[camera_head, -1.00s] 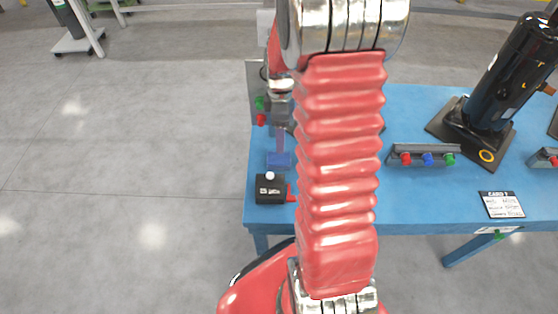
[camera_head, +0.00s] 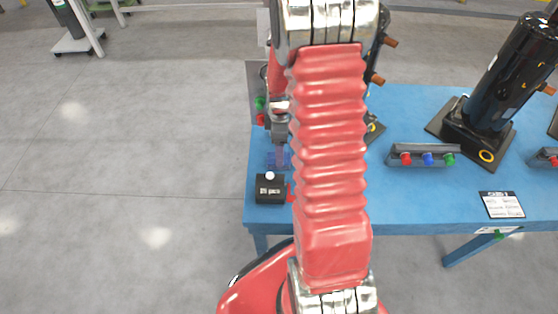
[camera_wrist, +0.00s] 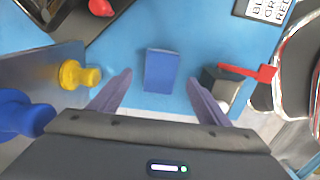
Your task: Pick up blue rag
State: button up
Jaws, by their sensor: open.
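The blue rag (camera_wrist: 161,70) is a small dark blue block-like piece lying on the lighter blue table. In the wrist view it lies ahead of and between my gripper's (camera_wrist: 157,88) two purple fingers. The fingers are spread and nothing is between their tips that they touch. In the head view the rag (camera_head: 278,160) is partly covered by my gripper (camera_head: 279,150), which is above it near the table's left edge.
A black box (camera_head: 270,188) with a white knob and red lever stands close by; it also shows in the wrist view (camera_wrist: 222,82). A panel with coloured knobs (camera_wrist: 80,75) is on the other side. A black compressor (camera_head: 490,85) stands at right.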

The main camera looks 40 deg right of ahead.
jog(key=shift+a+f, duration=0.15)
jog(key=shift+f, duration=1.95)
jog(key=shift+c, duration=0.7)
jog(key=c, duration=1.1)
notch_tip(320, 180, up, 10)
